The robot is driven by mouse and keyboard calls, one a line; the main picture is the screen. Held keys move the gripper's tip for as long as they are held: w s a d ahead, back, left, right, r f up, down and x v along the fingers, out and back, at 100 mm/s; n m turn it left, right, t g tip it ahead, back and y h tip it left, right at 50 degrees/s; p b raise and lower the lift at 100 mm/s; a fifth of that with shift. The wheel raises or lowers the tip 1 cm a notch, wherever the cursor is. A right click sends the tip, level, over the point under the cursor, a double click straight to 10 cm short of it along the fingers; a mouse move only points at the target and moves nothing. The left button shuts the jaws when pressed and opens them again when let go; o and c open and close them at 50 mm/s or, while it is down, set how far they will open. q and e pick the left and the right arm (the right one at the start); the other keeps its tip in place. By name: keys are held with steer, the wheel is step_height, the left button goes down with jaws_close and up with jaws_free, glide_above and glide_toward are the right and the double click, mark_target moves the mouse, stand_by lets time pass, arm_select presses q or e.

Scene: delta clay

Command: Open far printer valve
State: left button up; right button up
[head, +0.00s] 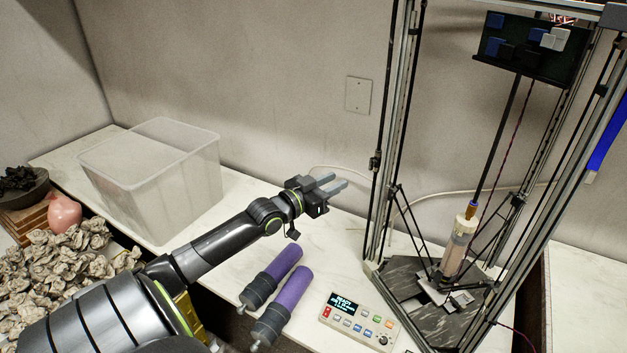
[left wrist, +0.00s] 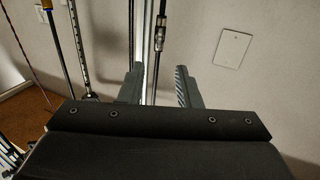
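The delta printer (head: 392,130) stands at the right, a tall frame of metal posts and dark rods. A clay cartridge (head: 459,245) with a brown top fitting (head: 470,210) hangs inside it, joined to a dark hose. I cannot make out which part is the far valve. My left gripper (head: 334,184) is left of the printer frame, above the counter, open and empty. In the left wrist view its two fingers (left wrist: 157,85) are apart, with a printer post and rod behind them. My right gripper is in neither view.
A control panel (head: 358,320) with a lit screen and two purple cylinders (head: 290,290) lie on the counter below my left arm. A clear plastic bin (head: 150,175) stands at the left. A wall plate (head: 358,95) is behind. Crumpled lumps (head: 60,270) and a pink pot (head: 64,211) are far left.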

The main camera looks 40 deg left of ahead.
arm_select(q)
steer(key=shift+s+a+p, duration=0.2)
steer(key=shift+s+p, duration=0.5)
steer(key=shift+s, duration=0.75)
steer(key=shift+s+a+p, duration=0.15)
steer(key=shift+s+p, duration=0.55)
steer(key=shift+s, duration=0.7)
